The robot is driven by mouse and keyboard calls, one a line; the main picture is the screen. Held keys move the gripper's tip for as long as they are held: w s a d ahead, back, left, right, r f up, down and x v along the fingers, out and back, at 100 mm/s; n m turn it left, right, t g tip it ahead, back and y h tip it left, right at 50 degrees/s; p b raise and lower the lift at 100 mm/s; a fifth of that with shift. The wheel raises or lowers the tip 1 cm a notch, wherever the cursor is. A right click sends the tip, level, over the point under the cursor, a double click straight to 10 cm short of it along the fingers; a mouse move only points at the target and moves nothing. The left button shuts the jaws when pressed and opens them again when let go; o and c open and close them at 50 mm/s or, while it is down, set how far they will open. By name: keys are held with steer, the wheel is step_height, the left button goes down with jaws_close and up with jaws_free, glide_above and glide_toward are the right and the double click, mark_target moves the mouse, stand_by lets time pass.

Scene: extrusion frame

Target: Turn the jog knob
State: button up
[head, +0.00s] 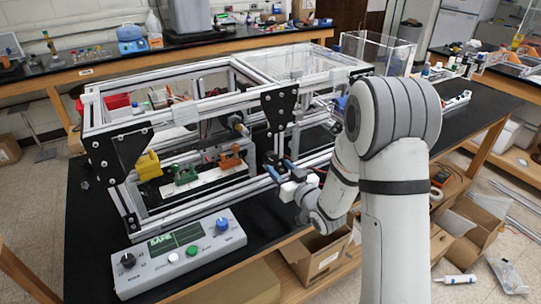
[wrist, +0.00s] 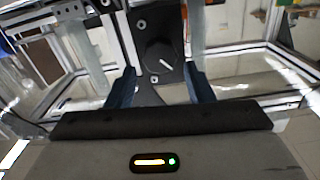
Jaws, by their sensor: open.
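In the wrist view a round black knob (wrist: 159,57) with a white pointer line sits on a dark plate on the frame. The line slants down to the right. My gripper (wrist: 160,82) is open, its two blue fingers standing left and right of the knob, with a gap on each side. I cannot tell how far the fingertips are from it in depth. In the head view my gripper (head: 279,161) is at the frame's front post, and the knob cannot be made out there. No label shows which knob is the jog knob.
A grey control box (head: 180,252) at the front left carries a black knob (head: 127,260), a blue knob (head: 222,224), a screen and buttons. Extrusion bars of the frame (head: 215,104) surround the gripper area. Yellow, green and orange parts stand inside the frame, to the left.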

mark_target(273, 161)
steer(key=p+x, duration=0.2)
steer(key=x, duration=0.5)
steer(key=shift+c, duration=0.5)
steer(key=c, duration=0.6)
